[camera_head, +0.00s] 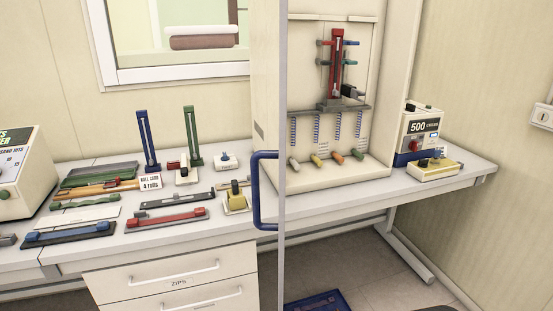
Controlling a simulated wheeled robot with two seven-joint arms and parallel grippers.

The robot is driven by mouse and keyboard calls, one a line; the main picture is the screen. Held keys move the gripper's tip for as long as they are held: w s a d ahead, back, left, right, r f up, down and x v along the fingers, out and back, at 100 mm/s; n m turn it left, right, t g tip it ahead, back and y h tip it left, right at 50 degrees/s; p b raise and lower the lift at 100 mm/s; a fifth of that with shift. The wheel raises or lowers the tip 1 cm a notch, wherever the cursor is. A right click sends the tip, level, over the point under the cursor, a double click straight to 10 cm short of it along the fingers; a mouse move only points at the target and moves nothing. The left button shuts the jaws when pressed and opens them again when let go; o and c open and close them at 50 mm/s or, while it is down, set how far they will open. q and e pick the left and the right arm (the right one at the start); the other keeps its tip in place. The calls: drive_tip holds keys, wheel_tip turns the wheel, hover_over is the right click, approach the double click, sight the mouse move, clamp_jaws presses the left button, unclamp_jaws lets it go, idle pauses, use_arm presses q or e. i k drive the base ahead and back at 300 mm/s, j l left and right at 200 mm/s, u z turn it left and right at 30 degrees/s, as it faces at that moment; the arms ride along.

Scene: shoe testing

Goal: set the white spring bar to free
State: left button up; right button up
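I cannot tell for certain which thing is the white spring bar. A small white block with a dark knob (225,161) sits towards the back of the left bench. A white base with an upright white and red piece (187,174) stands in front of the green upright. Inside the open-fronted cabinet, a grey horizontal bar (330,110) has several striped springs (316,127) hanging below it. Several coloured-ended pegs (316,160) stick out under the springs. Neither of my grippers is in view.
A blue door handle (265,190) and a vertical panel edge stand before the cabinet. Blue (148,142) and green (193,135) uprights, a red bar fixture (167,219) and other fixtures crowd the left bench. A counter box (420,130) and yellow block (433,169) are at right.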

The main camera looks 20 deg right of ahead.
sight(295, 164)
drive_tip(key=i+l+u, duration=0.25)
drive_tip(key=l, duration=1.15)
drive_tip(key=l+u, duration=0.25)
drive_tip(key=l, duration=1.15)
drive_tip(key=i+l, duration=0.1)
drive_tip(key=l, duration=0.25)
drive_tip(key=i+l, duration=0.1)
drive_tip(key=l, duration=0.3)
drive_tip(key=i+l, duration=0.1)
drive_tip(key=l, duration=0.25)
drive_tip(key=i+l, duration=0.1)
drive_tip(key=l, duration=0.3)
